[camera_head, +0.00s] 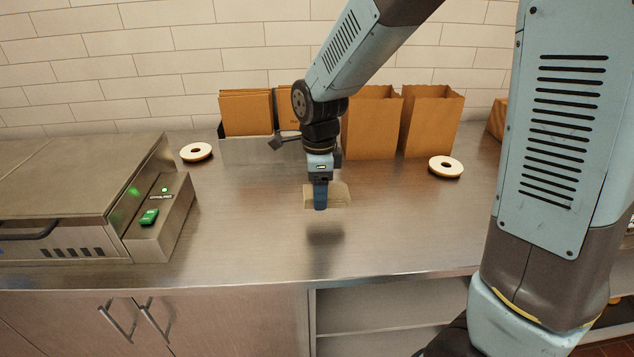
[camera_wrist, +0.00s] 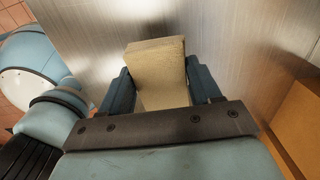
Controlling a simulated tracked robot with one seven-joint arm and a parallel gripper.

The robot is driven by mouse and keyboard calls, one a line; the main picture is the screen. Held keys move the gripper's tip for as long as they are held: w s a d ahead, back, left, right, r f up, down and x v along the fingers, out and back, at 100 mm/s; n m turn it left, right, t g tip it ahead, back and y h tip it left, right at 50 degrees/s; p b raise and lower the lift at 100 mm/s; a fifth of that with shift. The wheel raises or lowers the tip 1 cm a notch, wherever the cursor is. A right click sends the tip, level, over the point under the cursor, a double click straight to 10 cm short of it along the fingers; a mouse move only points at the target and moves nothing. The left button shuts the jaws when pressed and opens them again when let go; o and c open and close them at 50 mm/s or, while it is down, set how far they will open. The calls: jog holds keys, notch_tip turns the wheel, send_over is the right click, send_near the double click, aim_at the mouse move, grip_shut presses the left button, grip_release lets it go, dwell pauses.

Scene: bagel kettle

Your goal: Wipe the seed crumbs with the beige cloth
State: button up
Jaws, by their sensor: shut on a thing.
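My gripper (camera_head: 320,197) is shut on the beige cloth (camera_head: 340,194), which looks like a folded pad. In the wrist view the cloth (camera_wrist: 158,68) sits between the two blue fingers of my gripper (camera_wrist: 162,88). The cloth is held above the steel counter (camera_head: 240,215), with a dark shadow below it and apart from it. I cannot make out any seed crumbs in either view.
A steel appliance (camera_head: 60,190) with a green switch stands at the left. Brown paper bags (camera_head: 372,125) and a holder (camera_head: 250,150) of flat bags stand at the back. The front middle counter is clear.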

jog(key=shift+r, duration=0.95)
